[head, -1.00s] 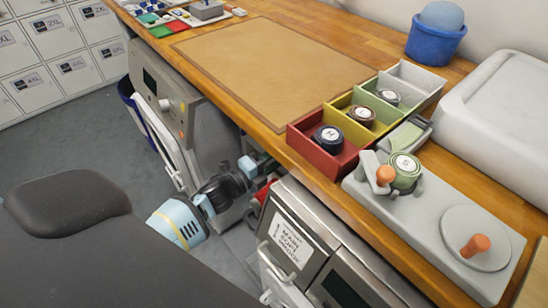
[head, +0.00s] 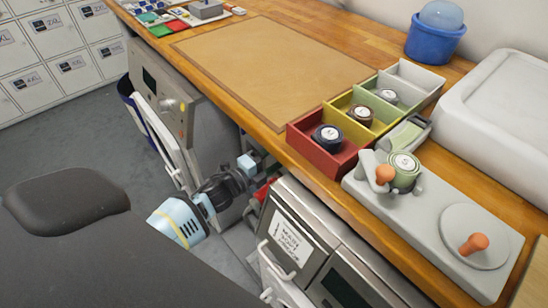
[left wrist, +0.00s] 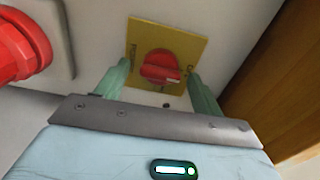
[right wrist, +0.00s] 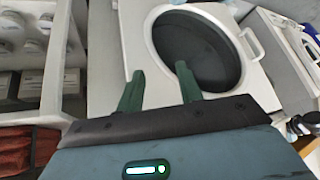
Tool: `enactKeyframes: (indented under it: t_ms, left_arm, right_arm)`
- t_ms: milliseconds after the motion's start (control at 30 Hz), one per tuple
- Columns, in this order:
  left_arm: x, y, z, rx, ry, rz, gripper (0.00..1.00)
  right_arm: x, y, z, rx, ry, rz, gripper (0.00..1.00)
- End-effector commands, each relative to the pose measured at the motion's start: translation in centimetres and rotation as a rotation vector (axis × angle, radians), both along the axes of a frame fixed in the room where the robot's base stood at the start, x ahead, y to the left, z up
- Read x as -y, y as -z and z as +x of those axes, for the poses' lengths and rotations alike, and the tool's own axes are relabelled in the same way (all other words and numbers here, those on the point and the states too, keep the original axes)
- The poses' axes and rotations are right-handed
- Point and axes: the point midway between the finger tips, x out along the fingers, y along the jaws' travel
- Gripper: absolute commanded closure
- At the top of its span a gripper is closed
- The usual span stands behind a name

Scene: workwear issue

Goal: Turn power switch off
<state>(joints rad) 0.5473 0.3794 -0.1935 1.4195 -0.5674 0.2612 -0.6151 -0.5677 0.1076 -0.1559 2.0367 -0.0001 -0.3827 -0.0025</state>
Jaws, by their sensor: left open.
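The power switch (left wrist: 160,68) is a red rotary knob on a yellow square plate (left wrist: 193,44), fixed to a pale panel in the left wrist view. My left gripper (left wrist: 158,76) is open, with one green finger on each side of the knob. I cannot tell whether the fingers touch it. In the head view my left arm reaches down into the gap between the machines, and its fingertips and the switch are hidden there. My right gripper (right wrist: 157,74) is open and empty in the right wrist view, in front of a white machine with a round dark door (right wrist: 196,50).
A large red round fitting (left wrist: 20,48) protrudes left of the switch, and a wooden surface (left wrist: 270,75) lies to its right. In the head view the wooden counter (head: 300,38) overhangs the machines. A steel-fronted cabinet (head: 290,235) stands beside the gap.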

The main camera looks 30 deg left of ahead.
Motion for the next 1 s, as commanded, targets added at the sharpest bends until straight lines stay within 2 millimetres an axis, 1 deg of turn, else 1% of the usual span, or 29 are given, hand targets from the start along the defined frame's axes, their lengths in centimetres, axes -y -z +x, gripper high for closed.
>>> enactKeyframes:
  t_ms: [167,267,500,700,833,1000]
  left_arm:
    - [-0.1,0.0,-0.3,-0.001,0.000,0.001,0.32]
    - [-0.4,0.1,-1.2,-0.002,0.000,0.002,0.32]
    - [-1.6,0.1,-4.6,-0.003,0.000,0.001,0.32]
    - [-2.3,0.1,-6.7,-0.002,-0.001,0.000,0.32]
    - [-2.5,0.0,-7.3,0.000,0.000,0.000,0.32]
    - [-2.6,0.0,-7.4,0.000,0.000,0.000,0.32]
  right_arm:
    - [0.0,0.0,0.0,-0.001,-0.001,-0.001,0.64]
    - [0.0,0.0,0.0,-0.001,-0.001,-0.001,0.64]
    - [0.0,0.1,-0.3,-0.006,-0.001,0.000,0.64]
    - [0.0,0.2,-0.7,-0.013,-0.001,-0.001,0.64]
    - [0.0,0.2,-0.7,-0.013,-0.001,-0.001,0.64]
    - [0.0,0.2,-0.6,-0.012,-0.001,-0.001,0.64]
